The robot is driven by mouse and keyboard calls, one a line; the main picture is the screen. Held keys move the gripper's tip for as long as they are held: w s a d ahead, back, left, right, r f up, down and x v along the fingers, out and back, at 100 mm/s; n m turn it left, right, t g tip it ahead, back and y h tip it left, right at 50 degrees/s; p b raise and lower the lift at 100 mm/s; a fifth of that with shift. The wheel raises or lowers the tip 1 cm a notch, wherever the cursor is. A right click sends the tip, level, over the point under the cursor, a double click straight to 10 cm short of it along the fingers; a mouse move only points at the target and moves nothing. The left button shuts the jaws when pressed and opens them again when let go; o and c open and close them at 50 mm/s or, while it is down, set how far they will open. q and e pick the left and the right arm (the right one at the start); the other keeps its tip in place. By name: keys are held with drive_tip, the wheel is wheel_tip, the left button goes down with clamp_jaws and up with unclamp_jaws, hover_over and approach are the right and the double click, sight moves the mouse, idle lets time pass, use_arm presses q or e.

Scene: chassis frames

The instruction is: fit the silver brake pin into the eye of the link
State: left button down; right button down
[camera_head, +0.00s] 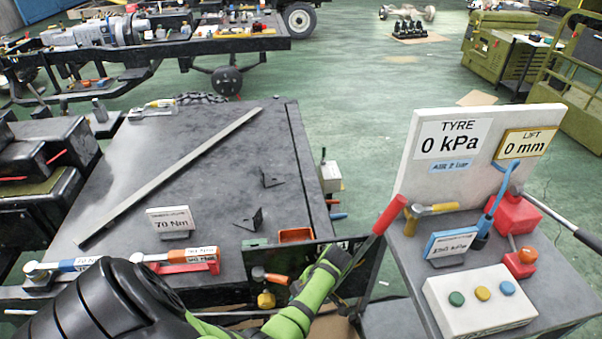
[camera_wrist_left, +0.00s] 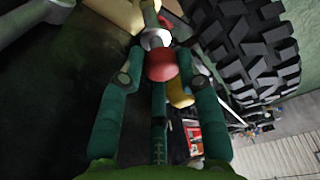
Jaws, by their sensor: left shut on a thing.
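In the left wrist view the teal fingers of my left gripper (camera_wrist_left: 158,68) are closed around a round red knob (camera_wrist_left: 162,65). A pale silver part (camera_wrist_left: 155,39) continues from the knob away from me, and I take this to be the silver brake pin. Its far end runs towards an olive-yellow part at the top of the view. I cannot make out the eye of the link, or whether the pin touches it. In the head view my green arm reaches past the table's front edge, and its fingertips cannot be made out. My right gripper is in neither view.
A big black tyre (camera_wrist_left: 245,50) stands close to the right of my left gripper. In the head view a dark table (camera_head: 215,190) carries a long bar (camera_head: 170,175) and tools. A red-handled lever (camera_head: 377,228) rises beside my arm, near the TYRE gauge board (camera_head: 420,185).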

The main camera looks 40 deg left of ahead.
use_arm(q)
drive_tip(key=shift+p, duration=0.5)
idle(1.1)
drive_tip(key=shift+f+b, duration=2.45)
drive_tip(key=shift+f, duration=0.6)
drive_tip(key=c, duration=0.8)
unclamp_jaws()
drive_tip(key=shift+r, duration=0.1)
drive_tip(key=v, duration=1.2)
drive_tip(key=shift+s+a, duration=0.1)
